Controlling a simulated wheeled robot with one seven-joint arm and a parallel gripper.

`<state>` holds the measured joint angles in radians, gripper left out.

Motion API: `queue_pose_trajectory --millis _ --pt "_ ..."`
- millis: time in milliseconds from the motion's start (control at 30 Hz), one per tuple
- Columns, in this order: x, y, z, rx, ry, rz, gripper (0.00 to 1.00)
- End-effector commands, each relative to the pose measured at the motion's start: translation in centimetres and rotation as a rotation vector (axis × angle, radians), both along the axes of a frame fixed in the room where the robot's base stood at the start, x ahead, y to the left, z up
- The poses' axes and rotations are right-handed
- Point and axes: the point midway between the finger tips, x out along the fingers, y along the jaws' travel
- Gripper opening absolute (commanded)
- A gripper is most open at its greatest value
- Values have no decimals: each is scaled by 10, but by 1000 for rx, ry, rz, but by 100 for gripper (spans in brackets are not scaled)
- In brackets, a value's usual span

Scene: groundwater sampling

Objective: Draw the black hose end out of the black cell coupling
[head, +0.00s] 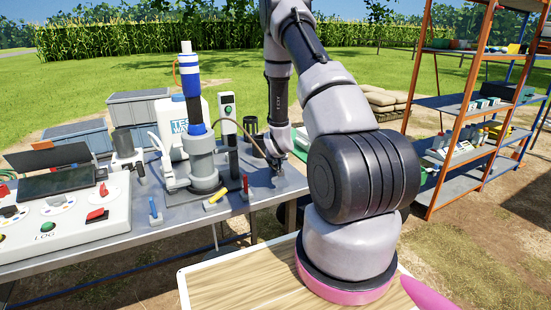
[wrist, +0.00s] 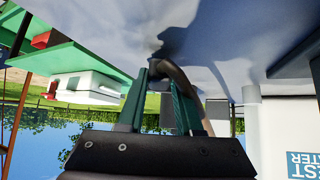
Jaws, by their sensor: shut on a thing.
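In the head view my gripper (head: 277,167) is low over the right end of the metal table, mostly hidden by my own wrist. A thin dark brownish hose (head: 249,139) arches from beside the grey cylinder to my gripper. In the wrist view my gripper (wrist: 160,78) has two green fingers closed on the dark hose end (wrist: 172,72), which curves away to the right behind the finger. The black cell coupling cannot be made out clearly in either view, so I cannot tell whether the hose end still sits in it.
A grey cylinder (head: 203,166) with a blue-and-white tube stands left of my gripper. Near it are a white container (head: 168,118) and small red, blue and yellow handles. A control panel (head: 70,215) fills the table's left. An orange shelf (head: 465,130) stands to the right.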

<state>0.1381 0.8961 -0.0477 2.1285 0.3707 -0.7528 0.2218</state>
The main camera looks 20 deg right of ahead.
Motion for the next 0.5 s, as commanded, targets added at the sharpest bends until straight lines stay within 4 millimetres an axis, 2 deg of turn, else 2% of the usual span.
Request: queue_pose_trajectory --millis 167,500 --pt "0 0 -8 0 0 0 0" --pt "0 0 -8 0 0 0 0"
